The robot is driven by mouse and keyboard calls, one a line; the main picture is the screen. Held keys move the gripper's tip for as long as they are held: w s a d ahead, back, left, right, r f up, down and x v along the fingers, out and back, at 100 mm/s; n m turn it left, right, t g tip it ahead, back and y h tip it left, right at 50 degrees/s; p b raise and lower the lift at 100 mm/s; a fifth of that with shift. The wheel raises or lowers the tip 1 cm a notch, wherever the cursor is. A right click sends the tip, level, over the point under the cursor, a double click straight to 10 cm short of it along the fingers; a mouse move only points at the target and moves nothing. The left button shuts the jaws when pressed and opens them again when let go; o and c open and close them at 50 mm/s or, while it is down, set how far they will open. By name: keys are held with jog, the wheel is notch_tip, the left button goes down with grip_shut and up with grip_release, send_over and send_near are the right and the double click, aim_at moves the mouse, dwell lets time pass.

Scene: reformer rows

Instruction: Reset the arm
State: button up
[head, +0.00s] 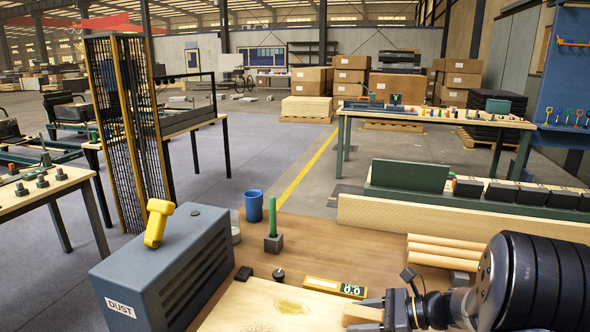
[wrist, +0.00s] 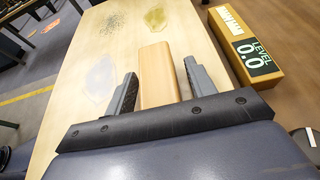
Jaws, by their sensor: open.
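My gripper (head: 376,313) is low at the right front of the workbench in the head view. In the wrist view my gripper (wrist: 160,82) is open, with a finger on each side of a plain wooden block (wrist: 157,72). A gap shows between the block and each finger. The block (head: 360,314) lies on a pale wooden board (head: 236,305), also seen in the wrist view (wrist: 75,85), which carries several stained or speckled patches.
A level box (head: 335,287) lies beside the board, close to my gripper. A grey dust box (head: 165,275) with a yellow tool (head: 157,222) stands left. A blue cup (head: 254,206), green stick in a holder (head: 273,240) and wooden rods (head: 445,250) are farther back.

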aim_at(365, 311)
jog(key=shift+d+r, duration=0.15)
jog(key=shift+r, duration=1.7)
